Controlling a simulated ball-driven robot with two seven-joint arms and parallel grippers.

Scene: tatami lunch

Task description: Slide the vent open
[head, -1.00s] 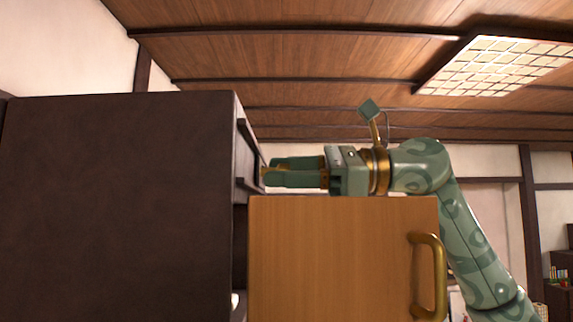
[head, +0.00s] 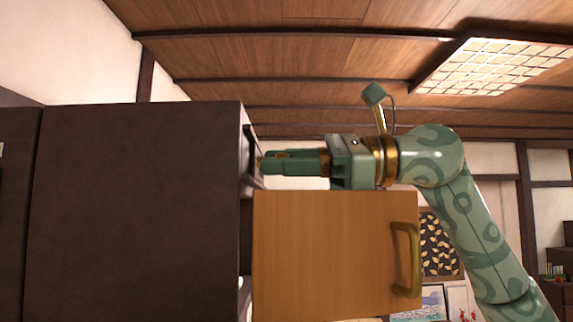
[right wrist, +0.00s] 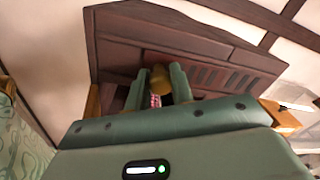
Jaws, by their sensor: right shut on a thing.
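The vent (right wrist: 222,78) is a dark wooden panel with a row of slanted slots, seen in the right wrist view. A brass-yellow knob (right wrist: 161,77) sits left of the slots. My right gripper (right wrist: 157,88) is shut on the knob, with a green finger on each side of it. In the head view my right gripper (head: 260,163) reaches from the right to the upper front of the dark cabinet (head: 140,210). There the vent face is seen nearly edge-on, so its slots are hidden. My left gripper is not in view.
An open light-wood door (head: 330,255) with a brass handle (head: 408,260) stands just below my right gripper and forearm. A wooden ceiling with a lattice lamp (head: 490,68) is above.

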